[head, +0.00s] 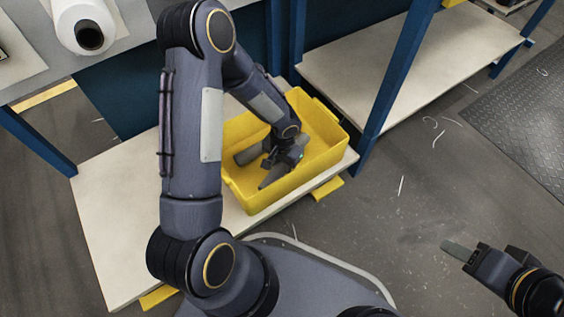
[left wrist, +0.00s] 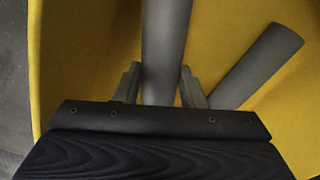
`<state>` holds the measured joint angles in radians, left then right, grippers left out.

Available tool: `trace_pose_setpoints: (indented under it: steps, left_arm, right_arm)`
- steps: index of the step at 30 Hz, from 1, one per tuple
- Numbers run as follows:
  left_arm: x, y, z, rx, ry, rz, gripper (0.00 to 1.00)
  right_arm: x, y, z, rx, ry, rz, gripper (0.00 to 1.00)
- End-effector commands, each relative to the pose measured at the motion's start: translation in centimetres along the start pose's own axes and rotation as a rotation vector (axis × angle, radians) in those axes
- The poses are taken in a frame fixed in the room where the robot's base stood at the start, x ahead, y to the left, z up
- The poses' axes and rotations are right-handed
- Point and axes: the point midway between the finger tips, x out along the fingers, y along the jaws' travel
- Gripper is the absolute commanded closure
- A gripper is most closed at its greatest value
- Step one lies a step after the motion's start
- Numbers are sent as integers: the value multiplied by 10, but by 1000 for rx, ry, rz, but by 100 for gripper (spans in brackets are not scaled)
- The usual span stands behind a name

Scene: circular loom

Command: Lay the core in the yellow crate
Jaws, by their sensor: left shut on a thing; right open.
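The yellow crate (head: 322,160) stands on a low pale shelf in the head view, and its yellow inside fills most of the left wrist view (left wrist: 80,60). My left gripper (head: 272,172) reaches down inside the crate. In the left wrist view its two fingers (left wrist: 162,88) are closed around a grey tubular core (left wrist: 166,40). A second grey core (left wrist: 262,62) lies at a slant in the crate to the right. In the head view a grey tube (head: 250,155) shows beside the gripper; I cannot tell which core it is. My right gripper (head: 462,251) is open and empty above the floor.
The pale shelf (head: 110,220) has bare room left of the crate. Blue posts (head: 395,80) stand behind and right of it. Another pale bench (head: 345,55) is at the back. A white roll (head: 85,25) is at the upper left.

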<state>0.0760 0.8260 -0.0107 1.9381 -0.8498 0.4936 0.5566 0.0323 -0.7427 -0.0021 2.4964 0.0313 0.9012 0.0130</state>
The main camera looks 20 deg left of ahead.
Motion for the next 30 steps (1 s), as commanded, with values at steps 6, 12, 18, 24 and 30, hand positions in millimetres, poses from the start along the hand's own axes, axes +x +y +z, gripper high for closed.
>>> trace_pose_setpoints:
  steps: [6, 12, 18, 24, 30]
  left_arm:
    - [4, 0, 0, 0, 0, 0, 100]
    - [9, 1, 0, 0, 0, 1, 100]
    - [12, 0, 0, -1, 1, 0, 58]
    - [12, 0, 0, -1, 0, 0, 38]
    - [12, 0, 0, -1, 0, 0, 38]
  right_arm:
    - [0, 0, 0, 0, 0, 0, 52]
    - [0, 0, 0, 0, 0, 0, 52]
    - [0, 0, 0, 0, 0, 0, 52]
    - [0, 0, 0, 0, 0, 0, 52]
    - [0, 0, 0, 0, 0, 0, 52]
